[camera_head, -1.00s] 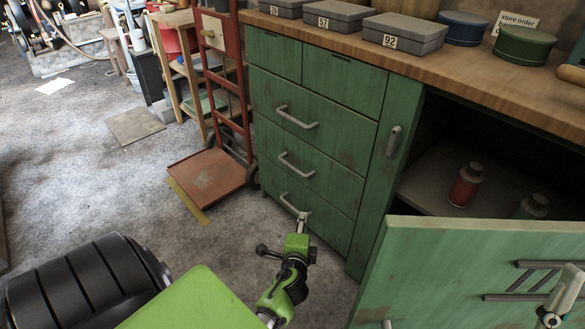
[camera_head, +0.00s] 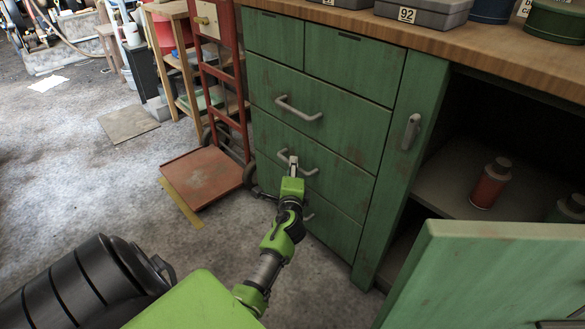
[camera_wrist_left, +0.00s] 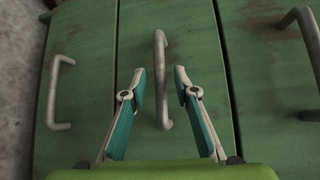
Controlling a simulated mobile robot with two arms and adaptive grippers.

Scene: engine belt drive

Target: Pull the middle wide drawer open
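The middle wide drawer (camera_head: 335,165) is in the green cabinet, between two other wide drawers, and looks shut. Its grey bar handle (camera_wrist_left: 161,60) runs up the middle of the left wrist view. My left gripper (camera_head: 293,163) is at this handle in the head view and hides part of it. In the left wrist view my left gripper (camera_wrist_left: 160,80) is open, with one finger on each side of the handle and gaps between. My right gripper is not in view.
The upper wide drawer (camera_head: 340,112) and lower wide drawer (camera_head: 338,228) look shut. An open green door (camera_head: 490,270) stands at the right, before a shelf with a red bottle (camera_head: 490,183). A red hand truck (camera_head: 205,178) stands left of the cabinet. Floor in front is partly clear.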

